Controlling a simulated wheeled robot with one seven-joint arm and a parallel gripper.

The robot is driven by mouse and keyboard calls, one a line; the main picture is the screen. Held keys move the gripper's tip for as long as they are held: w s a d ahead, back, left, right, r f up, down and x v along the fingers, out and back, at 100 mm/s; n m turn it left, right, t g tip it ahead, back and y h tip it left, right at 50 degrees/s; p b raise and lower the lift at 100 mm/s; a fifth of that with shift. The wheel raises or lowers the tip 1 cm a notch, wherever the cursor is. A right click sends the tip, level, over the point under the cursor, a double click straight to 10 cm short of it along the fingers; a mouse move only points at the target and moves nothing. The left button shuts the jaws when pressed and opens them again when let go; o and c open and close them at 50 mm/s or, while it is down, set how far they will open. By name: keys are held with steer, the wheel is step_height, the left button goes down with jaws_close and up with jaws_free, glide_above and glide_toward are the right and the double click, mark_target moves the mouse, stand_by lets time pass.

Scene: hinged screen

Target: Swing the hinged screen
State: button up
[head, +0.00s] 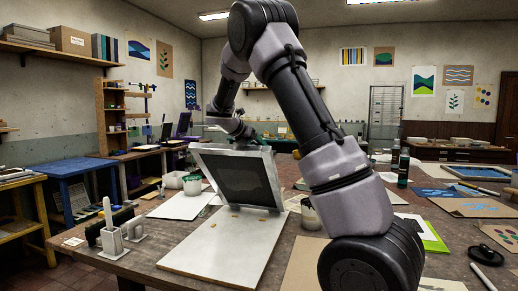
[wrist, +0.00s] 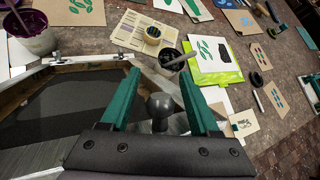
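The hinged screen (head: 237,178) has a pale frame and dark mesh. It stands tilted up on a light grey baseboard (head: 222,246) on the table. In the wrist view its frame and dark mesh (wrist: 55,115) fill the lower left. A grey round knob (wrist: 160,105) on a short stem shows at the frame's edge. My gripper (wrist: 158,72) is open, with one green finger on each side of the knob and gaps between.
White pots (head: 192,185) and paper lie left of the screen. A dark bottle (head: 403,168) stands beyond my arm.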

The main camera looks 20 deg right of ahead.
steer(key=v, duration=0.9)
steer(key=shift+s+a+r, duration=0.1)
steer(key=shift+a+r, duration=0.05)
steer(key=shift+a, duration=0.1)
steer(key=shift+s+a+r, duration=0.25)
steer(key=shift+a+r, duration=0.1)
steer(key=shift+a, duration=0.1)
steer(key=shift+d, duration=0.1)
